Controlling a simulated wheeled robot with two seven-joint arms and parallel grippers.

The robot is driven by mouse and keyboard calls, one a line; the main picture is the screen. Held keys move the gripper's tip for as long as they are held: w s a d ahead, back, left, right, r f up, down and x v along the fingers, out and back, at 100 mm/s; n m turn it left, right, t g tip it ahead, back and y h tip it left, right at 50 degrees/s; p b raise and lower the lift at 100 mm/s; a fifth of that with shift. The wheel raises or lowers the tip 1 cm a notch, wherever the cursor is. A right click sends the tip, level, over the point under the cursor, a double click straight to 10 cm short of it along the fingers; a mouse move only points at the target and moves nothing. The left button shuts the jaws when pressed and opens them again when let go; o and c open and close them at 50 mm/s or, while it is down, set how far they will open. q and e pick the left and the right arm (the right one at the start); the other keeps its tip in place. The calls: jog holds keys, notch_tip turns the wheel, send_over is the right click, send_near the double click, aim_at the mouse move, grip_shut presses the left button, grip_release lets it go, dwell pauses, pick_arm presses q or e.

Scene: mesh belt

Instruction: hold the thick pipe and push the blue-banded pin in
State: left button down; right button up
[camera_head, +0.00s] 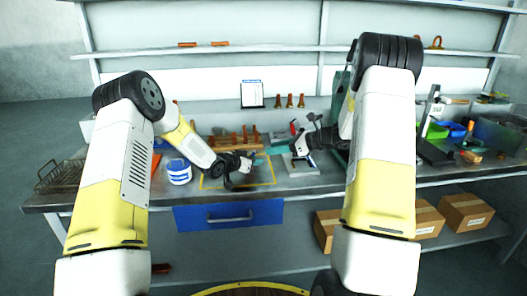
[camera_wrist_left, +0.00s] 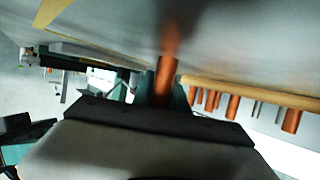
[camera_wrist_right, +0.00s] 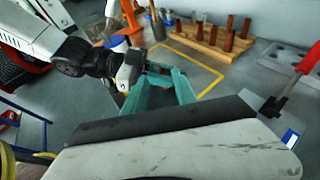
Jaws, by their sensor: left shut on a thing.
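My left gripper (camera_head: 258,161) is over the bench inside a yellow outline. In the left wrist view its teal fingers (camera_wrist_left: 162,92) are shut on a copper-coloured pipe (camera_wrist_left: 169,62), which sticks out beyond them. My right gripper (camera_head: 277,149) is just right of it; in the right wrist view its teal fingers (camera_wrist_right: 160,88) are apart with nothing seen between them. My left gripper also shows there, close beyond those fingers. I cannot make out a blue-banded pin in any view.
A wooden rack (camera_head: 232,147) with several upright copper-coloured pieces stands behind the grippers. A blue-and-white tub (camera_head: 179,173) is at left. A grey block (camera_head: 299,168) and a red-handled tool (camera_wrist_right: 308,62) are at right. Bench inside the yellow outline (camera_wrist_right: 213,80) looks mostly clear.

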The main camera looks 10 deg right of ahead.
jog(key=shift+s+d+r, duration=0.25)
jog(key=shift+s+d, duration=0.1)
jog(key=shift+d, duration=0.15)
jog(key=shift+s+d+r, duration=0.1)
jog(key=shift+s+d, duration=0.05)
jog(key=shift+d, duration=0.05)
jog(key=shift+c, duration=1.3)
jog(key=shift+s+a+r+n, duration=0.1)
jog(key=shift+s+a+n, duration=0.1)
jog(key=shift+n, duration=0.1)
jog(key=shift+c, duration=0.4)
jog(key=m+g+h, duration=0.5)
jog(key=m+h, duration=0.8)
jog(key=m, duration=2.2)
send_near(254, 152)
jog(key=x, duration=0.9)
jog(key=shift+w+d, duration=0.1)
jog(key=shift+w, duration=0.05)
